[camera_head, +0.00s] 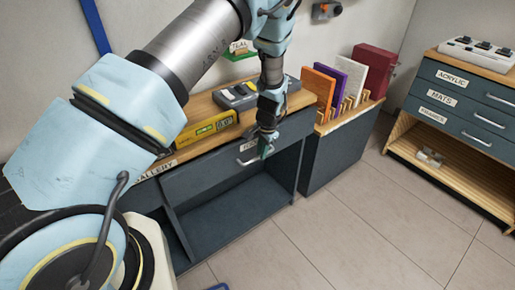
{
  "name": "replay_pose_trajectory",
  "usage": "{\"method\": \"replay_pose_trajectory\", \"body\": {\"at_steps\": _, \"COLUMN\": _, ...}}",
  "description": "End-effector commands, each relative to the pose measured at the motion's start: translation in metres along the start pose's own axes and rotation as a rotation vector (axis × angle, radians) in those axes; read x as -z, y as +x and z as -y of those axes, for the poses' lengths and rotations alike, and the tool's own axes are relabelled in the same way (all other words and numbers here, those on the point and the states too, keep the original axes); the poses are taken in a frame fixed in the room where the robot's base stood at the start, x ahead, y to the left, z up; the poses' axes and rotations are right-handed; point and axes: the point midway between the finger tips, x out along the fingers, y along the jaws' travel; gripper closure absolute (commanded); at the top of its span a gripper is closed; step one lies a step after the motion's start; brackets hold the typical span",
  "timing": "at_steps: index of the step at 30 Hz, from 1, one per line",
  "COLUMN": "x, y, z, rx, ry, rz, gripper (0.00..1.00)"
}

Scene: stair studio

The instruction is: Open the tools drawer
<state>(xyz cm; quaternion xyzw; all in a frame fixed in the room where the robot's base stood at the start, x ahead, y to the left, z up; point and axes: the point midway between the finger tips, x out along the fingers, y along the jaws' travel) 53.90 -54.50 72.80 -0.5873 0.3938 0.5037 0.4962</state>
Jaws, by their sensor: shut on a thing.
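The tools drawer (210,173) is a dark grey front under the wooden bench top. Its label is mostly hidden behind my gripper, so I cannot read it in full. A pale metal bar handle (245,161) shows on the front, to the left of the fingers. My gripper (265,153) points down at the drawer front and is shut on the handle near its right end. The fingertips are small and partly dark here. The drawer front looks about level with the bench edge; I cannot see any gap above it.
The bench top carries a yellow level (212,127) and a grey device (240,96). An open shelf space (235,210) lies below the drawer. Upright coloured boards (350,75) stand in a rack at right. Another drawer cabinet (465,100) stands far right. The tiled floor (350,220) in front is clear.

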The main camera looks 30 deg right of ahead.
Motion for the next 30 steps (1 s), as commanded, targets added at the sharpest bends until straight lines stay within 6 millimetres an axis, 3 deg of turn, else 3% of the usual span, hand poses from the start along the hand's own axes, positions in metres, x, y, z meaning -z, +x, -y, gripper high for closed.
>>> {"method": "replay_pose_trajectory", "body": {"at_steps": 9, "x": 0.000, "y": -0.014, "z": -0.076, "rx": -0.002, "ry": 0.008, "rz": 0.001, "gripper": 1.00}}
{"method": "replay_pose_trajectory", "body": {"at_steps": 15, "x": -0.001, "y": -0.022, "z": -0.115, "rx": -0.001, "ry": 0.006, "rz": -0.001, "gripper": 1.00}}
{"method": "replay_pose_trajectory", "body": {"at_steps": 21, "x": -0.001, "y": -0.027, "z": -0.142, "rx": 0.000, "ry": 0.004, "rz": 0.000, "gripper": 1.00}}
{"method": "replay_pose_trajectory", "body": {"at_steps": 30, "x": -0.001, "y": -0.030, "z": -0.154, "rx": 0.000, "ry": 0.001, "rz": 0.000, "gripper": 1.00}}
